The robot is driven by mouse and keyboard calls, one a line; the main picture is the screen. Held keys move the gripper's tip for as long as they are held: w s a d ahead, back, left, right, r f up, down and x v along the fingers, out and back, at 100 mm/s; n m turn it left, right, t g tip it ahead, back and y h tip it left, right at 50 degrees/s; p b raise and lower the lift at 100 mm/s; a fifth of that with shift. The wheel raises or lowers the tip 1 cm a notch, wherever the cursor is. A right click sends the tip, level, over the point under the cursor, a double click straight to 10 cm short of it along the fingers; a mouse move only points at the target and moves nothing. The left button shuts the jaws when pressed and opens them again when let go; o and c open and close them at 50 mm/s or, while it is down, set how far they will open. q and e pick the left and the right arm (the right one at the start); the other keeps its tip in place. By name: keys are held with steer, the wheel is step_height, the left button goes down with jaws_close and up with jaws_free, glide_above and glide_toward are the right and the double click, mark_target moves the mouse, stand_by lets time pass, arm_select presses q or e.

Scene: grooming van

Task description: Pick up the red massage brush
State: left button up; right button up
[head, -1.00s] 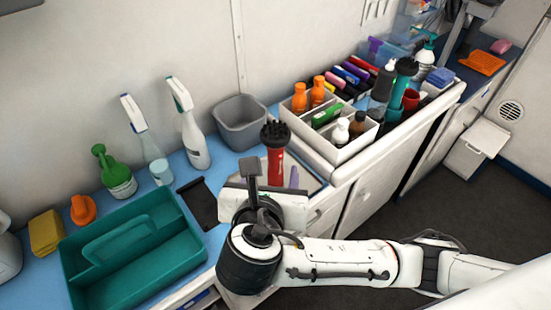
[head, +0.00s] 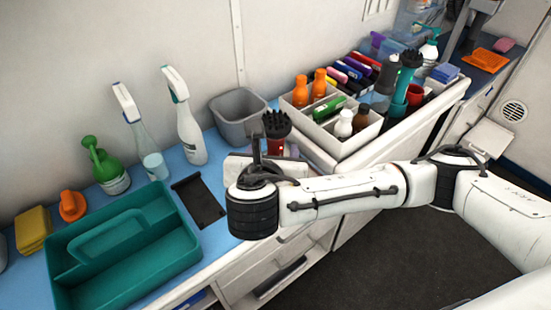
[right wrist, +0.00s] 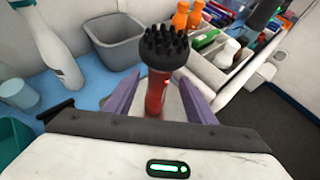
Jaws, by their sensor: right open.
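The red massage brush (head: 277,133) stands upright with its black bristle head up, on the counter beside the grey bin. In the head view my right gripper hides its lower part. In the right wrist view the brush (right wrist: 157,90) rises between the two purple fingers of my right gripper (right wrist: 160,98). The fingers are open, one on each side of the red handle, with gaps visible. My left gripper is not in view.
A grey bin (head: 238,131) stands just behind the brush. A white divided organizer (head: 345,150) with bottles is to the right. A teal caddy (head: 175,262), a black flat item (head: 198,203) and spray bottles (head: 187,125) are to the left.

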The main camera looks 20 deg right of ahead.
mark_target(274, 147)
steer(key=x, duration=0.3)
steer(key=shift+w+r, duration=0.1)
steer(key=shift+w, duration=0.1)
steer(key=shift+c, duration=0.5)
steer(key=shift+r, duration=0.1)
jaws_close()
